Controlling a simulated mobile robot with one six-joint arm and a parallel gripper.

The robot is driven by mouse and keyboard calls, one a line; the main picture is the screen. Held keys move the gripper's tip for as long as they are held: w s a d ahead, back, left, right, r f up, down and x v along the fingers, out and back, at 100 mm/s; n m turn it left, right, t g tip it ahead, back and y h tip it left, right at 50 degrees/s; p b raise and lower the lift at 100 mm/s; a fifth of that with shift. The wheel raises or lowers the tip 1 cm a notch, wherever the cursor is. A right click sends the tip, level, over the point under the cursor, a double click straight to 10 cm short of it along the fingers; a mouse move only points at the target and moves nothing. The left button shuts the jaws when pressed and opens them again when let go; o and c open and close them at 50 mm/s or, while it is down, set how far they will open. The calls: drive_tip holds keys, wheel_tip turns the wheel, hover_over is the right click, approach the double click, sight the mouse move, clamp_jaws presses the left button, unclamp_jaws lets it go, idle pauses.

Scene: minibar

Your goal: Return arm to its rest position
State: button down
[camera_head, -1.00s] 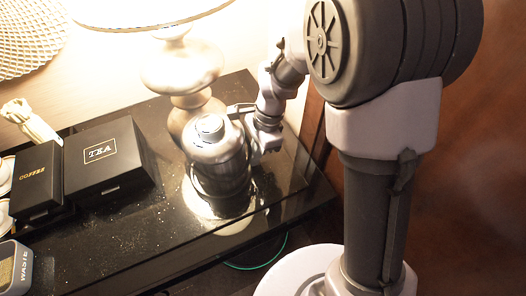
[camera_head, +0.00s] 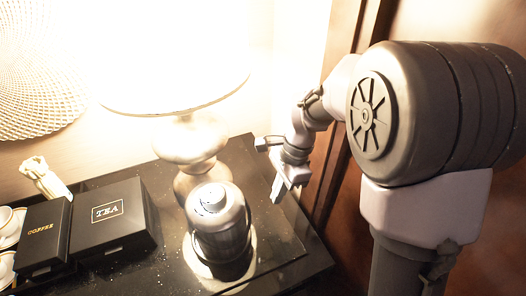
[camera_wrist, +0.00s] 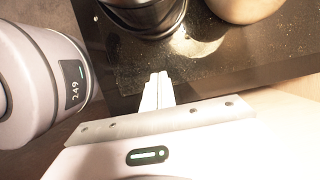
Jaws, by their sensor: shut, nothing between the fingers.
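My gripper (camera_head: 278,189) is to the right of the silver kettle-like canister (camera_head: 218,222), apart from it and above the black counter's right part. In the wrist view my gripper (camera_wrist: 159,78) has its fingers together with nothing between them. The canister's dark base (camera_wrist: 146,14) shows at the top of the wrist view, away from the fingertips. The arm is bent, with its upper part at the right of the head view.
A lamp (camera_head: 185,142) stands behind the canister. A black tea box (camera_head: 112,218), a coffee box (camera_head: 44,238) and white cups (camera_head: 8,224) are at the left. The black counter (camera_head: 285,250) is bare at its right end, near a brown wooden panel (camera_head: 345,205).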

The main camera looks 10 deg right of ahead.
drive_tip(key=s+d+r+n+t+b, duration=0.1)
drive_tip(key=s+r+n+t+b, duration=0.1)
drive_tip(key=s, duration=0.6)
drive_tip(key=s+r+n+t+b, duration=0.3)
drive_tip(key=s+r+n+t, duration=0.1)
drive_tip(key=s+r+n, duration=0.3)
drive_tip(key=shift+s+d+r+n+t+h, duration=0.15)
drive_tip(key=shift+s+d+n+t+h, duration=0.35)
drive_tip(key=shift+s, duration=0.75)
drive_tip(key=shift+a, duration=0.15)
